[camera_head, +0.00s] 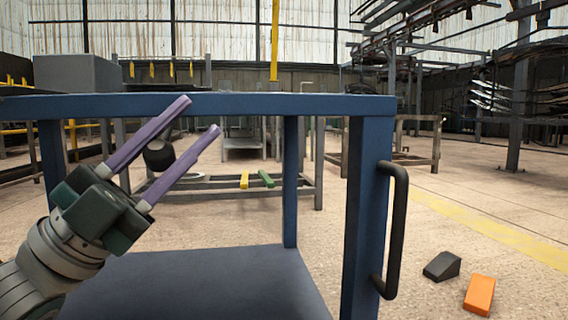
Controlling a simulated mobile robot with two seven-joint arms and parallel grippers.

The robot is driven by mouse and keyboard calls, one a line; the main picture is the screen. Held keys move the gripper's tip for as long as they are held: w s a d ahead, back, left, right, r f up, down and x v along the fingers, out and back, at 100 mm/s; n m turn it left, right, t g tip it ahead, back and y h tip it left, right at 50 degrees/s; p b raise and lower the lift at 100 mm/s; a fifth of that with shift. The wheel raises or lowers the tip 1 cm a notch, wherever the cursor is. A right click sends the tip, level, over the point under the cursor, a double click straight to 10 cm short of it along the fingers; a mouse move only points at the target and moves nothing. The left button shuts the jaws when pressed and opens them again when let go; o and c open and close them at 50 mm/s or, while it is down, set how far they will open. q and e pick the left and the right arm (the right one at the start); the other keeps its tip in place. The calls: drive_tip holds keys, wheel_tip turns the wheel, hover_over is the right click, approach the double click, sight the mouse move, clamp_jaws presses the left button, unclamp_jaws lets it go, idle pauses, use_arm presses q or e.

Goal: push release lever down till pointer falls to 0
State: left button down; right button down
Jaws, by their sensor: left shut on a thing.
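My left gripper (203,114) reaches in from the left, in front of the blue frame, with its two purple fingers pointing up and to the right. A black rounded knob (158,156) sits between the fingers, near their lower half, and the gripper is shut on it. I cannot tell whether this knob is the end of the release lever. No pointer, scale or 0 mark can be made out. My right gripper is not in view.
A blue frame (300,104) with a dark shelf (200,285) stands close in front, with a black handle (397,230) on its right post. A black wedge (442,266) and an orange block (480,295) lie on the floor at right. Open floor lies beyond them.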

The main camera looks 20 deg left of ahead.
use_arm(q)
drive_tip(key=shift+w+a+f+m+g+h+b, duration=0.1)
drive_tip(key=shift+f+m+g+h+b, duration=0.1)
drive_tip(key=shift+m+g+h+b, duration=0.3)
drive_tip(key=shift+w+f+m+g+h+b, duration=0.15)
drive_tip(key=shift+m+g+h+b, duration=0.2)
drive_tip(key=shift+m, duration=0.35)
drive_tip(key=shift+s, duration=0.1)
drive_tip(key=c, duration=0.5)
unclamp_jaws()
drive_tip(key=shift+c, duration=0.2)
drive_tip(key=p+v, duration=0.1)
drive_tip(key=v, duration=0.8)
drive_tip(key=shift+s+a+f, duration=0.15)
drive_tip(key=shift+s+f, duration=0.05)
drive_tip(key=shift+f, duration=0.15)
drive_tip(key=shift+t, duration=0.35)
